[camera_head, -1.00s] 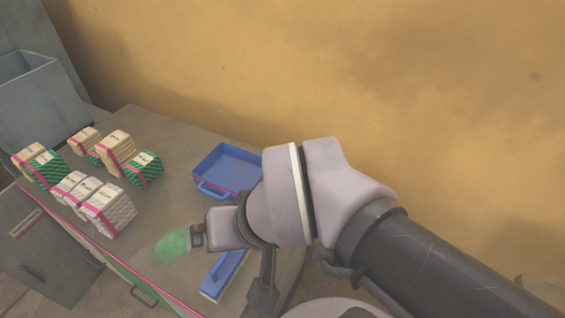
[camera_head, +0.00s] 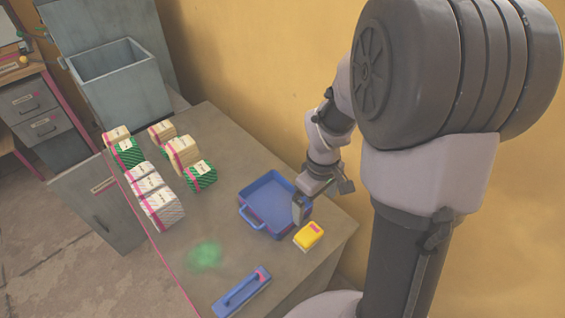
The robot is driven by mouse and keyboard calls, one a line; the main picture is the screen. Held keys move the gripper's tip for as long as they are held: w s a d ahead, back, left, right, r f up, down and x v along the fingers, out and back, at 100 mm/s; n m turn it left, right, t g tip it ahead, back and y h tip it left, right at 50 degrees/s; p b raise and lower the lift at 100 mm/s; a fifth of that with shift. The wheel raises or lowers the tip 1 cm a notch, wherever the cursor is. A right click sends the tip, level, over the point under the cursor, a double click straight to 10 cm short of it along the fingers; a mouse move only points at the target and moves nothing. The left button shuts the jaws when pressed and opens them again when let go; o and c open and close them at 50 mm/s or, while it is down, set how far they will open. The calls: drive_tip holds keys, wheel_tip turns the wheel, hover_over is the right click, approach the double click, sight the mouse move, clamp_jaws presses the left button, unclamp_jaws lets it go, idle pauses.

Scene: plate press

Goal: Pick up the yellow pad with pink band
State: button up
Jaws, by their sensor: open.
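The yellow pad with a pink band (camera_head: 309,236) lies on the grey table top near its right edge, just in front of the blue tray. My gripper (camera_head: 299,213) is open and points down above the tray's right side, a little behind and above the pad in the picture. Nothing shows between its fingers. The gap between gripper and pad is hard to judge from this view.
The blue tray (camera_head: 247,205) with a handle stands behind the pad. A blue handled tool (camera_head: 241,292) lies at the front edge. Several banded paper stacks (camera_head: 160,207) stand at the left. A green patch (camera_head: 204,256) marks otherwise clear table.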

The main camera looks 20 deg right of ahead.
drive_tip(key=b, duration=0.5)
approach(309, 233)
drive_tip(key=f, duration=0.5)
drive_tip(key=shift+s+d, duration=0.1)
drive_tip(key=shift+s, duration=0.2)
drive_tip(key=f+b, duration=0.2)
drive_tip(key=f, duration=0.1)
drive_tip(key=f+b, duration=0.1)
drive_tip(key=f, duration=0.1)
drive_tip(key=shift+w+f, duration=0.2)
drive_tip(key=shift+w, duration=0.15)
drive_tip(key=shift+r, duration=0.15)
drive_tip(key=shift+c, duration=1.1)
drive_tip(key=c, duration=1.2)
drive_tip(key=shift+o, duration=0.2)
wheel_tip(309, 233, up, 10)
drive_tip(key=p, duration=0.4)
